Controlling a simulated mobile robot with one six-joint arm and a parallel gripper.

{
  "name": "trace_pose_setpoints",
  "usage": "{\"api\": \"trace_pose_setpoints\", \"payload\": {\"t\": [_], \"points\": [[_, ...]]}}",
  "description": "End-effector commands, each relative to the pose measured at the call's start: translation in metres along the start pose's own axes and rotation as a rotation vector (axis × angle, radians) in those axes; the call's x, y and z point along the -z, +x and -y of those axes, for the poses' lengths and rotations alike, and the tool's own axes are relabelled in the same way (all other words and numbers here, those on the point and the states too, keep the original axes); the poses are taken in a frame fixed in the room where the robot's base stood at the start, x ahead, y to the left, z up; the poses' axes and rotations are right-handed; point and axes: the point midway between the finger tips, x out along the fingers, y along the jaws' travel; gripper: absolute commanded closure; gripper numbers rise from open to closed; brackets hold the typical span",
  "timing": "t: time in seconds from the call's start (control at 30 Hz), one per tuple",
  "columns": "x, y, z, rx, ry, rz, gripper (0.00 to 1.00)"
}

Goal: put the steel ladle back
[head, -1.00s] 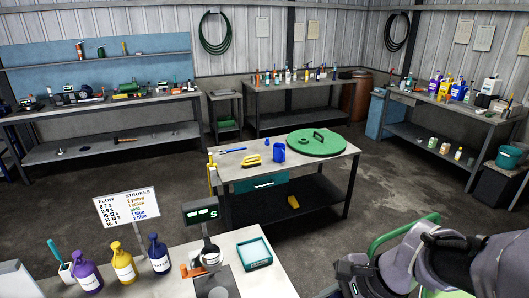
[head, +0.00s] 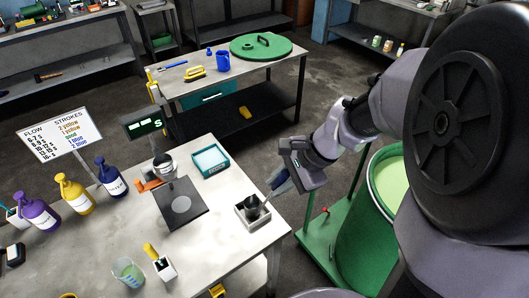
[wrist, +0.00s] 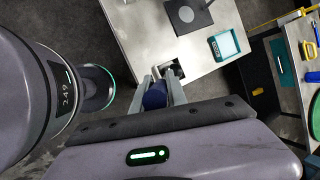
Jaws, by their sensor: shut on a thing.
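The steel ladle (head: 258,204) shows at the front right corner of the near table. Its lower end is in or just over a square steel holder (head: 243,217); I cannot tell if it touches the bottom. My gripper (head: 281,184) is just right of and above the holder, shut on the ladle's blue handle. In the wrist view the blue handle (wrist: 155,96) sits between the fingers of my gripper (wrist: 160,90), with the steel holder (wrist: 172,70) just beyond. The ladle's bowl is mostly hidden.
A green drum (head: 370,215) of pale green liquid stands right of the table. A black plate (head: 165,215), a teal tray (head: 226,168), a beaker (head: 128,272) and several bottles (head: 75,193) are on the table. A sign (head: 60,135) and display (head: 143,122) stand behind.

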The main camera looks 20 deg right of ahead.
Motion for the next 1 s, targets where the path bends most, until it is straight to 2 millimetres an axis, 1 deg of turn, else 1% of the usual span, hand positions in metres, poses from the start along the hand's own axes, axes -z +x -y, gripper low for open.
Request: {"api": "trace_pose_setpoints", "payload": {"t": [0.03, 0.37, 0.97, 1.0], "points": [[0.001, 0.002, -0.001, 0.001, 0.000, 0.000, 1.00], [0.001, 0.001, 0.000, 0.001, -0.001, 0.000, 1.00], [0.005, 0.011, -0.004, 0.001, -0.001, 0.000, 1.00], [0.005, 0.011, -0.004, 0.001, -0.001, 0.000, 0.78]]}}
